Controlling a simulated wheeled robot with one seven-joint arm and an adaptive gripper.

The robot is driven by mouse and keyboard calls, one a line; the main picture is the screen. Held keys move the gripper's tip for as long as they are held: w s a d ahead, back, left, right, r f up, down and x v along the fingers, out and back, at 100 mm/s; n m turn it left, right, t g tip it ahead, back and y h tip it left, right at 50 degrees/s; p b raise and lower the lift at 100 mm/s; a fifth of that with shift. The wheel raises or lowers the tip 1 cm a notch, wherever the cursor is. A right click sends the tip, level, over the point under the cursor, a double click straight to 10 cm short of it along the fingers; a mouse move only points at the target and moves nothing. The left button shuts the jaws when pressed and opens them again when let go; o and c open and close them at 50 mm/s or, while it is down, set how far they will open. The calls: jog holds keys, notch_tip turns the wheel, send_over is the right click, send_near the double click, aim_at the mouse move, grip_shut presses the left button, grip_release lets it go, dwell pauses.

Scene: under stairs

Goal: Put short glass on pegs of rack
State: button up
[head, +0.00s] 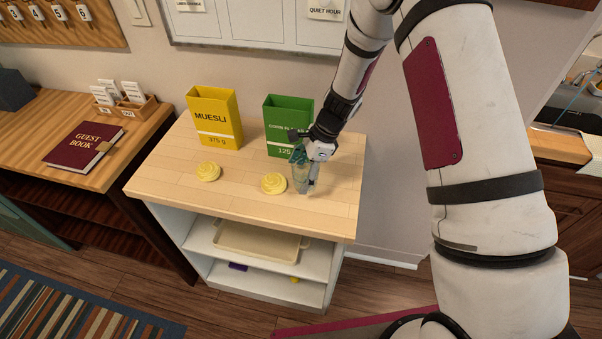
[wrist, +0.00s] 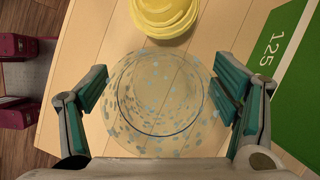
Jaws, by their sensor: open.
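The short glass is clear with small pale blue flecks. It stands on the wooden top of the shelf unit, and in the head view the glass (head: 301,186) is partly hidden behind my gripper (head: 308,172). In the wrist view the glass (wrist: 155,118) lies between the two teal-padded fingers of my gripper (wrist: 160,98), seen from above. The fingers are spread, one on each side, with a narrow gap at each side of the glass. No rack with pegs can be made out in either view.
Two yellow swirled objects (head: 209,171) (head: 274,183) sit on the top (head: 160,190); one is close to the glass. A yellow muesli box (head: 214,125) and a green box (head: 281,143) stand behind. A beige tray (head: 258,243) lies on the shelf below.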

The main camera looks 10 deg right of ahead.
jog(key=b+v, duration=0.1)
jog(key=v, duration=1.1)
jog(key=shift+b, duration=0.3)
